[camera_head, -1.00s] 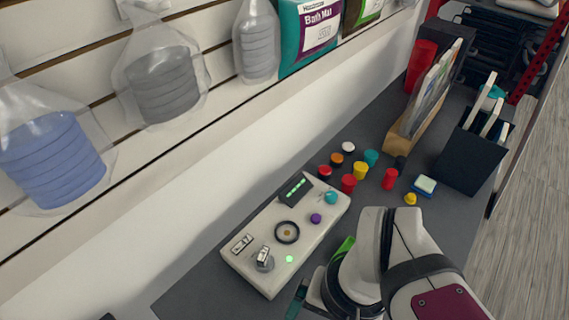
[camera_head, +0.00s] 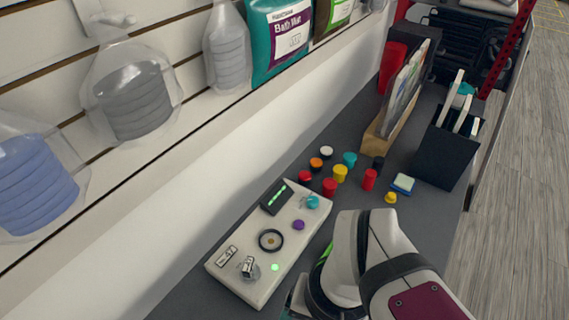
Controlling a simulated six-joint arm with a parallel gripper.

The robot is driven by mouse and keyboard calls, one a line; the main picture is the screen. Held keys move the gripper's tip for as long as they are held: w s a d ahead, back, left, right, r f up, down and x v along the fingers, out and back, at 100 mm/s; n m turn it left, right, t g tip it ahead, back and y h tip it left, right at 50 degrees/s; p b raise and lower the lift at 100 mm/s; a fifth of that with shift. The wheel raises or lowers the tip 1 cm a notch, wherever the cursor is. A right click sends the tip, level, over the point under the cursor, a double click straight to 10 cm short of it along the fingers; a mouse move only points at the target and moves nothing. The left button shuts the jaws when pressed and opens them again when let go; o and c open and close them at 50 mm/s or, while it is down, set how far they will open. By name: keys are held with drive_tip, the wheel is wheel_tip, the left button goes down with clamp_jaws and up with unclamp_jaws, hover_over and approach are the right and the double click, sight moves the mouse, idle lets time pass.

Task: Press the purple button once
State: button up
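The purple button (camera_head: 299,225) is a small round knob on the right side of a white control panel (camera_head: 240,286). The panel lies on the dark grey counter and also carries a teal button (camera_head: 312,202), a black-ringed dial (camera_head: 270,240), a small display with green lights (camera_head: 277,197), a lit green spot (camera_head: 275,267) and a metal switch (camera_head: 248,266). My white arm with a maroon patch stands to the right of the panel. My gripper is mostly hidden behind the arm near the bottom edge, so its fingers and their contact with anything cannot be made out.
Several coloured caps, among them a yellow one (camera_head: 340,173) and a red one (camera_head: 369,179), stand beyond the panel. A blue-and-white sponge (camera_head: 403,183), a black bin (camera_head: 443,152) and a wooden rack (camera_head: 381,137) are farther back. A slatted wall with hanging packages borders the left.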

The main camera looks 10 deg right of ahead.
clamp_jaws()
idle(1.4)
